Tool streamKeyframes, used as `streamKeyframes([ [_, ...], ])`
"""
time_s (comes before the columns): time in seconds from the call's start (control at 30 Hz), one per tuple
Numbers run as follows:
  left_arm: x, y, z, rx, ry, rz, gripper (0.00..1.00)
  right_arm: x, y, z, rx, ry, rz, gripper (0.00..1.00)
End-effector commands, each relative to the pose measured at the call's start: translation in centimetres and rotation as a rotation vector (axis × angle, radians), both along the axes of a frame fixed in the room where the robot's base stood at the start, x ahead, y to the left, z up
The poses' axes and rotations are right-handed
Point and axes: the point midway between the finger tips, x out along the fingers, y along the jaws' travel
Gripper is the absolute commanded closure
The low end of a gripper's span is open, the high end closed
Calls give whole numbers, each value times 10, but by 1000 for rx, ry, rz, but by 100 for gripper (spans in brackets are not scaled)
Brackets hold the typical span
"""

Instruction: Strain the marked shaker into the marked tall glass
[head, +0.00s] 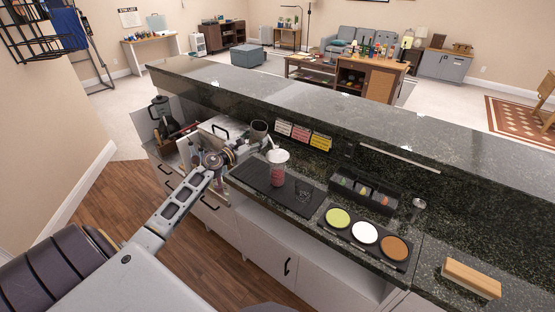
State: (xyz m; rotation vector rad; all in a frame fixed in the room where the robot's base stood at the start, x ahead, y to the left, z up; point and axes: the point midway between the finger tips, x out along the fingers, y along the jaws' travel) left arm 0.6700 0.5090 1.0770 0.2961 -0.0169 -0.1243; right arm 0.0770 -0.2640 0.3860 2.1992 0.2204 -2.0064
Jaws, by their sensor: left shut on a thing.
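My left gripper (262,147) reaches over the bar's work counter from the left and is shut on a dark grey, cup-like shaker (260,131). The shaker looks about upright; its lower part is hidden by the fingers, and I see no mark on it. The shaker's mouth is not over the glass. I cannot tell what either contains. My right gripper is not in view.
A black tray with green, white and brown discs (365,232) lies right of the mat. A black divided caddy (350,190) stands behind it. A wooden block (472,279) is far right. A dark blender (160,112) stands left. The raised bar ledge (330,105) runs behind.

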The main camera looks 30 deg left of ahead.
Motion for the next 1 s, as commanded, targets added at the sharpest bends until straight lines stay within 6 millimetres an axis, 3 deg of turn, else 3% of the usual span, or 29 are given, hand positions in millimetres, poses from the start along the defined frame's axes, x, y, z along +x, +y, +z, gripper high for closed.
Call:
streamKeyframes([
  [1.0,1,4,-47,-79,9,0,82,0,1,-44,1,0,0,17],
])
